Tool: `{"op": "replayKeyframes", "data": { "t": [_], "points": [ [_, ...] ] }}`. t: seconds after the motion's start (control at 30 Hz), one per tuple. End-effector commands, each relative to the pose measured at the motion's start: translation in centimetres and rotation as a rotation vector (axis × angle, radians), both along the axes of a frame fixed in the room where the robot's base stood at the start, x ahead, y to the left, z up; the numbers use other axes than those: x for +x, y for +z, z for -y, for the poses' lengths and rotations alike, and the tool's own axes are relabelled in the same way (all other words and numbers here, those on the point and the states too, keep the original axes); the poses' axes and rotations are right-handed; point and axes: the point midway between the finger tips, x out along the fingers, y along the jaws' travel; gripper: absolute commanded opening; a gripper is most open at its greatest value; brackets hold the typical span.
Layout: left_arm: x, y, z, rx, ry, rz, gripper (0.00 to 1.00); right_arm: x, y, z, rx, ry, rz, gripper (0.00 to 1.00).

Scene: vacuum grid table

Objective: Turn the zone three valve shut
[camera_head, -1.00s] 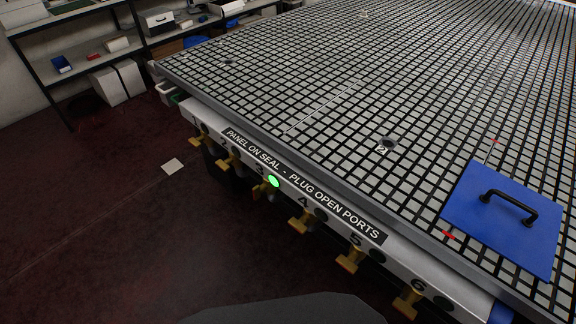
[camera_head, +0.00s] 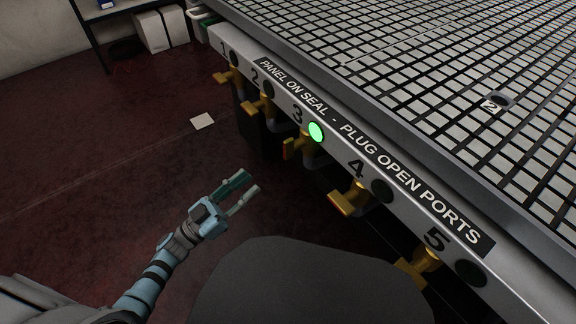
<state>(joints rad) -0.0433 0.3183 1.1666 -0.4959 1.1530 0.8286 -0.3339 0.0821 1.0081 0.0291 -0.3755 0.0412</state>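The zone three valve (camera_head: 301,146) is a yellow handle under the number 3 on the table's front rail. A round green lamp (camera_head: 316,132) glows beside it. The handle sticks out from the rail toward the lower left. My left gripper (camera_head: 248,189) is open and empty, with its two fingers apart. It is in front of the rail, to the lower left of the zone three valve and apart from it. My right gripper does not show.
Similar yellow valves for zone one (camera_head: 229,76), two (camera_head: 260,105), four (camera_head: 350,198) and five (camera_head: 420,265) line the rail (camera_head: 400,190); their lamps are dark. The grid table top (camera_head: 420,90) lies above. The floor left of the rail is open, with a pale square (camera_head: 202,121) on it.

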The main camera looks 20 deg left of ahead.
Motion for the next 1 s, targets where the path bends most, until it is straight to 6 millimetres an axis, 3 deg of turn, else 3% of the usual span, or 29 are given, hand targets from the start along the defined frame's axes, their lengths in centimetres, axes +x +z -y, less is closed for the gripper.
{"op": "replayKeyframes", "data": {
  "t": [0.5, 0.87, 1.0],
  "points": [
    [8.9, 5.2, 7.3, -0.002, 0.005, 0.001, 0.30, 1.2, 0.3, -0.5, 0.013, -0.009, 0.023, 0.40],
    [9.8, 5.7, 8.1, -0.001, 0.006, -0.002, 0.30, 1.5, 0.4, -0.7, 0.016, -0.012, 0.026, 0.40],
    [9.8, 5.6, 8.0, -0.001, 0.006, -0.002, 0.08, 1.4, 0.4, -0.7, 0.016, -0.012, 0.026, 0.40]
  ]
}}
